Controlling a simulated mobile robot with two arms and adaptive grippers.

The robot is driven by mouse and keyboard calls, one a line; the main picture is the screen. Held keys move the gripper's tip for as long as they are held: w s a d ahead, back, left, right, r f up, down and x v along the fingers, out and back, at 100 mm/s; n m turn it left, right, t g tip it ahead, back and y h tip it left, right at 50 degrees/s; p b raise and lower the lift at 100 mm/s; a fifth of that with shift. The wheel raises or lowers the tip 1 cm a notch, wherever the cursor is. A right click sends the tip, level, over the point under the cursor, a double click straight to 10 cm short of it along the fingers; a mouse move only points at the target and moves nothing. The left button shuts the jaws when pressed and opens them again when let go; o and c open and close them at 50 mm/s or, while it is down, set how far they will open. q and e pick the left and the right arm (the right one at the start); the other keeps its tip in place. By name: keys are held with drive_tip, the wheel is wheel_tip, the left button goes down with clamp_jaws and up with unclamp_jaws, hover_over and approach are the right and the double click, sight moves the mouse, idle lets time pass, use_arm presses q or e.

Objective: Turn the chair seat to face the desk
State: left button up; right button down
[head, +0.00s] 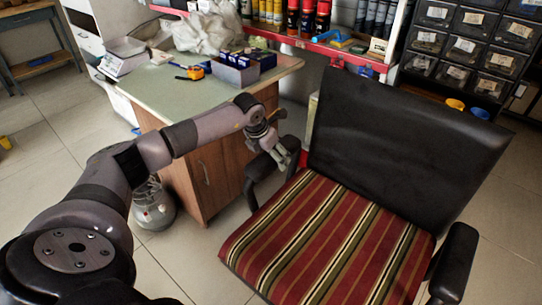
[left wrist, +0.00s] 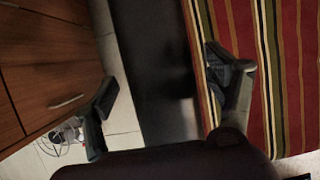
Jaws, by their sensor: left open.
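The chair has a red striped seat (head: 330,240) and a black backrest (head: 400,140). The backrest stands on the far side and the seat's open front points toward the lower left, toward me. The desk (head: 215,105), with a green top and wooden drawers, stands left of the chair. My left gripper (head: 276,150) is open at the chair's left armrest (head: 258,172). In the left wrist view the black armrest (left wrist: 150,70) lies between the two spread fingers, one finger over the striped seat (left wrist: 285,70). I cannot tell whether they touch it. My right gripper is out of view.
Boxes (head: 238,72), a tape measure (head: 190,72) and a plastic bag (head: 205,32) lie on the desk. A shelf with bottles and a rack of small drawers (head: 465,45) stand behind. The chair's other armrest (head: 454,262) is at lower right.

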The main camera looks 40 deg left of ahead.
use_arm(q)
drive_tip(key=shift+c, duration=0.4)
drive_tip(key=c, duration=1.6)
